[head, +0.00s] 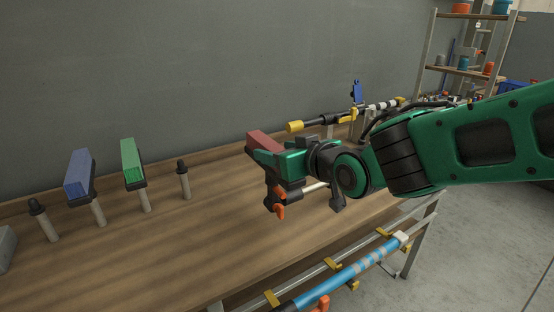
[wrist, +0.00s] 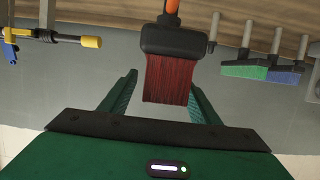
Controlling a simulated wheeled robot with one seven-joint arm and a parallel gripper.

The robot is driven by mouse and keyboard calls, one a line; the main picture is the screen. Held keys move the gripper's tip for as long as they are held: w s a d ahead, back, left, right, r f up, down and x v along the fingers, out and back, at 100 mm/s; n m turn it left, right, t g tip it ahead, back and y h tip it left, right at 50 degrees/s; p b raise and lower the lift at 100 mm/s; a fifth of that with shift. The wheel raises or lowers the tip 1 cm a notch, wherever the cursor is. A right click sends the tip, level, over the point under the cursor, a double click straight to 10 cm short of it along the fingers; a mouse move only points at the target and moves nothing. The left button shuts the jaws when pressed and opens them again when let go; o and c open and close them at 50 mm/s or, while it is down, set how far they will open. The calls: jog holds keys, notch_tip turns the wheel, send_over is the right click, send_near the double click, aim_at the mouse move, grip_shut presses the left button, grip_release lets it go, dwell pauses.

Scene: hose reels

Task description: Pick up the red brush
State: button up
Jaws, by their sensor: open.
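The red brush (head: 264,143) is at the left end of my arm in the head view, bristles up and partly hidden by my gripper (head: 268,162). In the wrist view, the brush's red bristles (wrist: 172,82) hang below a black head, with an orange handle above it at the top edge. My gripper (wrist: 163,92) is open there, one green finger on each side of the bristles. A gap shows on the left; the right finger looks close, and I cannot tell whether it touches.
A blue brush (head: 78,174) and a green brush (head: 132,161) stand upright on the wooden bench (head: 190,240) at left, with dark-tipped posts beside them. A yellow-ended black tool (head: 320,122) lies behind my gripper. A blue pole (head: 345,276) runs along the bench front.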

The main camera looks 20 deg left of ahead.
jog(key=shift+w+a+f, duration=0.15)
jog(key=shift+w+a, duration=0.15)
jog(key=shift+a, duration=0.05)
jog(key=c, duration=1.3)
jog(key=shift+c, duration=0.2)
